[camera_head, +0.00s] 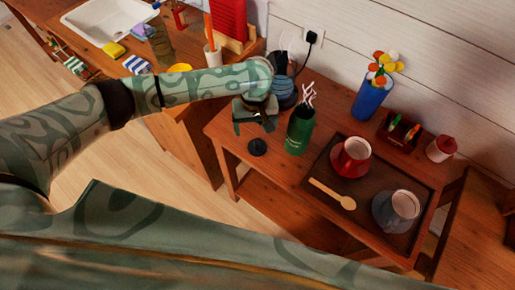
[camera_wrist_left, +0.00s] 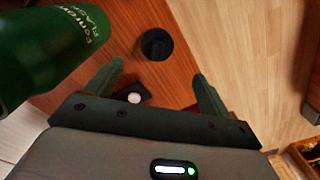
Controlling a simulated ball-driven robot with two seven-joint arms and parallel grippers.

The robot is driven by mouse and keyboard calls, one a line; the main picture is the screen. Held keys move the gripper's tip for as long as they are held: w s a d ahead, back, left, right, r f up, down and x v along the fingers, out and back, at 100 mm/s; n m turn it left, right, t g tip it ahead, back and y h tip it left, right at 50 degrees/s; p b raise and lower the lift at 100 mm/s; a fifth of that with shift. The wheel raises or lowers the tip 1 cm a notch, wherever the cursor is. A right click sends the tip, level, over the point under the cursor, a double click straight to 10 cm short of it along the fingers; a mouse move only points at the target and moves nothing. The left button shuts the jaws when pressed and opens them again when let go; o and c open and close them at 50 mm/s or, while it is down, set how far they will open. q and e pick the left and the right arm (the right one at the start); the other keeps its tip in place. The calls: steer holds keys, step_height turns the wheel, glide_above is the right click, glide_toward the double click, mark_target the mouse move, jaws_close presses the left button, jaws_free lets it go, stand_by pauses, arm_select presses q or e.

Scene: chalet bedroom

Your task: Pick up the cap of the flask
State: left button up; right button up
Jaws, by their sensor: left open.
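The cap (camera_head: 257,147) is a small black disc lying on the wooden table near its left front edge. The green flask (camera_head: 299,130) stands open just right of it, with white steam strands above its mouth. My left gripper (camera_head: 254,121) is open and empty above the cap, left of the flask. In the left wrist view the cap (camera_wrist_left: 156,44) lies just beyond the gap between the fingertips (camera_wrist_left: 157,73), not between them. The flask (camera_wrist_left: 45,45) fills that view's upper left, close to one finger. My right gripper is not in view.
A blue vase (camera_head: 371,98) stands behind. A dark kettle-like object (camera_head: 284,90) is behind my gripper. Open floor lies beyond the table's left edge.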

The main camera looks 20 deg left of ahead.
mark_target(257, 142)
arm_select(q)
step_height(257, 142, down, 5)
steer(key=shift+r+b, duration=0.1)
steer(key=shift+b, duration=0.7)
steer(key=f+b, duration=0.2)
steer(key=f, duration=0.1)
steer(key=f+b, duration=0.1)
steer(key=f, duration=0.1)
steer(key=shift+w+d+f, duration=0.1)
steer(key=shift+d, duration=0.2)
steer(key=c, duration=1.1)
